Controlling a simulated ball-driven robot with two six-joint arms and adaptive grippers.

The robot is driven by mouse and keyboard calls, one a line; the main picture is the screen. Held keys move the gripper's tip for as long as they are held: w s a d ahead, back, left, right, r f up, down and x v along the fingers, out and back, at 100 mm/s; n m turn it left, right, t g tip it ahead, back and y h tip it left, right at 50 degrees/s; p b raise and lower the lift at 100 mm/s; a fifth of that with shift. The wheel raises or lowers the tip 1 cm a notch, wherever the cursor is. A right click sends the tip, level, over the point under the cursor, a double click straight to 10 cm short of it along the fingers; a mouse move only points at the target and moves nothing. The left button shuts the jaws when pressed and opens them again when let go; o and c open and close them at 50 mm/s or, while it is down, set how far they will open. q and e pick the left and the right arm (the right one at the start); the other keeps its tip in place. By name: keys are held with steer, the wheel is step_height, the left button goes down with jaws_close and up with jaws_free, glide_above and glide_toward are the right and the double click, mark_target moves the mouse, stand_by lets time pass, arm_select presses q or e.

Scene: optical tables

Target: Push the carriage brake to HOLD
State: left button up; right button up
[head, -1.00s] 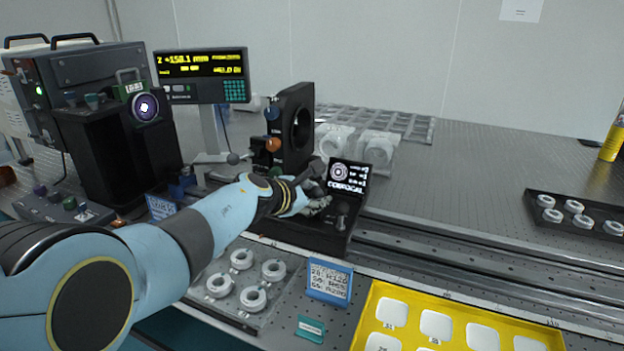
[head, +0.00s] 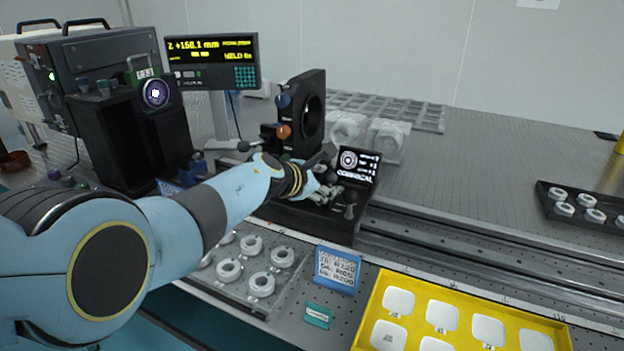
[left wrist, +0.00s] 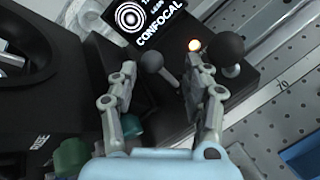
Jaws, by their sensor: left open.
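The carriage control block (head: 305,215) is black, with a tilted screen (head: 358,165) reading CONFOCAL. I cannot tell which one is the brake, and no HOLD mark is legible on the block. My left gripper (left wrist: 162,70) is open over the block, its fingers on either side of the grey lever. Contact is unclear. In the head view this gripper (head: 328,192) partly hides the levers.
A black ring mount (head: 303,115) stands behind the block, with a readout display (head: 212,62) to its left. A clear tray of rings (head: 225,300), a blue label stand (head: 337,270) and a yellow tray (head: 372,318) lie in front. Rails run right.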

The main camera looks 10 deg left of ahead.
arm_select(q)
steer(key=v, duration=1.1)
steer(key=shift+s+a+r, duration=0.2)
steer(key=shift+s, duration=0.1)
